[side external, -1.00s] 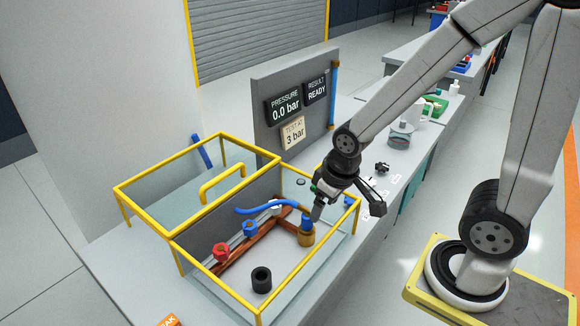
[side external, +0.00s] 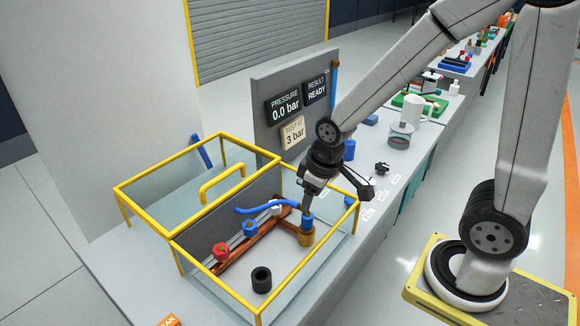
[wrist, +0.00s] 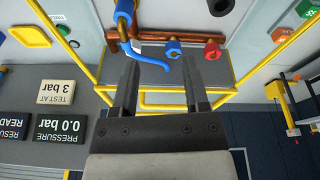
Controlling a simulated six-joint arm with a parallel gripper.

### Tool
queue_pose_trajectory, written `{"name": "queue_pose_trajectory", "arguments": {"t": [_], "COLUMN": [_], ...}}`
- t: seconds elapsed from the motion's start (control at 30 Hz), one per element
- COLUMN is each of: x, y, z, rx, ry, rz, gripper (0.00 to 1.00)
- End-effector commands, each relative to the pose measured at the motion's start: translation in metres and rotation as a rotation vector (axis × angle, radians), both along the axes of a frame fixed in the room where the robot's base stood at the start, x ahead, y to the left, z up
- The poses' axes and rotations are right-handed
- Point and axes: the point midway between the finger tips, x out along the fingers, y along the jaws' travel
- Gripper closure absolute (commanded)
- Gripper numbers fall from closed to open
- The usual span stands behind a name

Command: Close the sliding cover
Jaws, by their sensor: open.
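The sliding cover (side external: 165,200) is a clear panel in a yellow frame, over the left half of the tank in the side view. Its yellow handle (side external: 222,179) rises near the edge facing the open half. The right half of the tank (side external: 222,285) is uncovered. My gripper (side external: 306,203) is above that open half, right of the handle and apart from it, fingers pointing down. In the wrist view my gripper (wrist: 160,62) is open and empty, and yellow bars of the cover show between and beyond its fingers.
Inside the tank are copper pipe (side external: 240,255), a brass fitting with a blue top (side external: 307,232), red (side external: 221,251) and blue (side external: 249,228) knobs, a blue hose (side external: 262,210) and a black ring (side external: 261,280). A grey display panel (side external: 262,110) stands behind.

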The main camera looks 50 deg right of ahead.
Motion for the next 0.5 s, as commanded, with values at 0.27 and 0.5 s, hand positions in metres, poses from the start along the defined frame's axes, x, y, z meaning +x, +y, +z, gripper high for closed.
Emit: {"name": "queue_pose_trajectory", "arguments": {"t": [0.27,0.5], "x": [0.072,0.133], "y": [0.004,0.009], "z": [0.015,0.026], "rx": [-0.081,-0.156], "ry": [0.008,0.015], "rz": [0.359,0.701], "gripper": [0.42,0.42]}}
